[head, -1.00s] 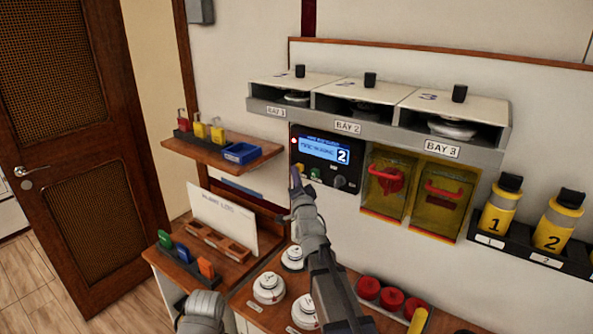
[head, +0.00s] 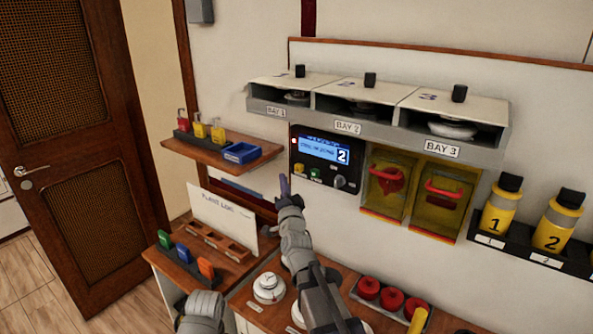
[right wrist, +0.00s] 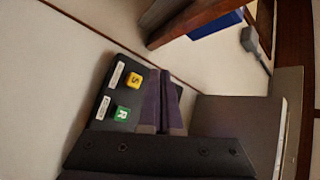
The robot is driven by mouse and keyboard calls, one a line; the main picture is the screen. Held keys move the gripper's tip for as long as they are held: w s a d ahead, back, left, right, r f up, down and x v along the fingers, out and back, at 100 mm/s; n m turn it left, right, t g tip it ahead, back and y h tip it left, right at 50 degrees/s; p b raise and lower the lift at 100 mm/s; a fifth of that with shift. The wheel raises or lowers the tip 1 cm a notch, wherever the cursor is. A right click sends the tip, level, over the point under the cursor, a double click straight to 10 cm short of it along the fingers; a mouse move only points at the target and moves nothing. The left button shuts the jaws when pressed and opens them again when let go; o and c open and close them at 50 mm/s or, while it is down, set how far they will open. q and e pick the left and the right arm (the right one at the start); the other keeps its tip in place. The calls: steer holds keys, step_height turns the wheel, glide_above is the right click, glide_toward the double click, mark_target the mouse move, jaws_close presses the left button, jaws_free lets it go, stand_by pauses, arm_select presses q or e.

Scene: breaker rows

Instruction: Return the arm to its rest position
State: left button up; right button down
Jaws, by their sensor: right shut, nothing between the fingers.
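My right gripper (head: 285,186) is shut and empty, held in front of the wall just below and left of the control panel (head: 327,160). In the right wrist view the shut fingers (right wrist: 160,105) lie beside the panel's yellow S button (right wrist: 133,80) and green R button (right wrist: 121,114), with a visible offset. My left arm shows only as a grey part at the bottom edge of the head view; its gripper is not in view.
A wooden shelf (head: 215,152) with padlocks and a blue bin (head: 241,152) is to the left. Below stands a white board (head: 222,215) on the counter. Yellow covers (head: 386,185) and numbered bottles (head: 497,209) are to the right. Bays (head: 375,107) are above.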

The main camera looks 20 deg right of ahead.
stand_by(0.4)
steer(key=s+a+f+n+g+y, duration=0.3)
steer(key=a+f+n+g+y, duration=0.25)
steer(key=a+f, duration=0.4)
steer(key=s+a+f+n+g, duration=0.6)
steer(key=s+a+f, duration=0.2)
steer(key=s+f, duration=0.25)
steer(key=s+d+f+n+g+h, duration=0.1)
steer(key=s+f+n+g+h, duration=0.1)
steer(key=s, duration=0.8)
steer(key=s+d+f+n+g+h, duration=0.1)
steer(key=s+f+g, duration=0.4)
steer(key=s, duration=0.5)
steer(key=shift+d+n+g+h, duration=0.2)
steer(key=shift+n+g+h, duration=0.35)
steer(key=shift+n+g, duration=0.65)
